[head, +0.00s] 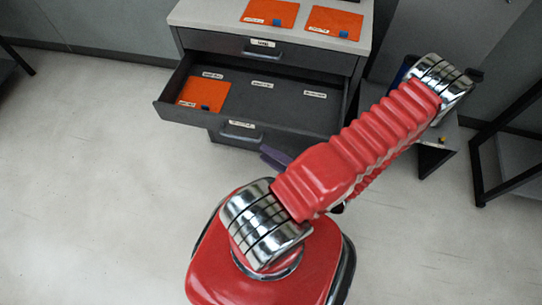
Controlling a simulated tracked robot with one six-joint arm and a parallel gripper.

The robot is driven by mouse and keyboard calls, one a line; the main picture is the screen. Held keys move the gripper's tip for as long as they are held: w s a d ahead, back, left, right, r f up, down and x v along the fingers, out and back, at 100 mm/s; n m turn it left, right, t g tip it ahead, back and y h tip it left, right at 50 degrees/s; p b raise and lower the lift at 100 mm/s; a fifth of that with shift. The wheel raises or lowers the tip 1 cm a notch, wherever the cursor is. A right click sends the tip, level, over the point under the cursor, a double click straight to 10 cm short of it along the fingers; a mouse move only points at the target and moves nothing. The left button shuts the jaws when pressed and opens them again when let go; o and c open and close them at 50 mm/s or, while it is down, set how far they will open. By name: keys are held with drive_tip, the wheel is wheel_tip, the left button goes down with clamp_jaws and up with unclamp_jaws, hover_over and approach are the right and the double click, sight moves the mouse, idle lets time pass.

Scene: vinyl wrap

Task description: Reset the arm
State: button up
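My red ribbed arm stretches from its base at the bottom middle up to a chrome joint at the upper right, in front of the cabinet. Most of my gripper is hidden behind the arm. A dark purple-grey piece that may be part of it (275,158) shows at the arm's left edge, near the front of the open drawer (270,103). Its opening and anything in it cannot be seen.
The grey cabinet (205,40) has two orange sheets (270,12) (333,22) with small blue pieces on top. Another orange sheet (203,93) lies in the open drawer's left part. Black-framed furniture (510,140) stands at right. The floor at left is clear.

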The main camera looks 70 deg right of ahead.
drive_tip(key=shift+s+a, duration=0.1)
drive_tip(key=shift+s, duration=0.3)
idle(0.5)
drive_tip(key=w+a+r+n+g+y, duration=1.2)
drive_tip(key=w+r+n+g, duration=0.15)
drive_tip(key=r+n, duration=0.2)
drive_tip(key=w+a+r+n+t+h, duration=0.1)
drive_tip(key=a+r+n+h, duration=0.2)
drive_tip(key=a+r, duration=0.4)
drive_tip(key=w+a+r+n+t+h, duration=0.1)
drive_tip(key=a+r+n+h, duration=0.3)
drive_tip(key=r, duration=1)
drive_tip(key=w+a+h, duration=0.1)
drive_tip(key=a, duration=0.2)
drive_tip(key=shift+w+a, duration=0.25)
drive_tip(key=shift+f+t, duration=0.1)
drive_tip(key=shift+t, duration=0.15)
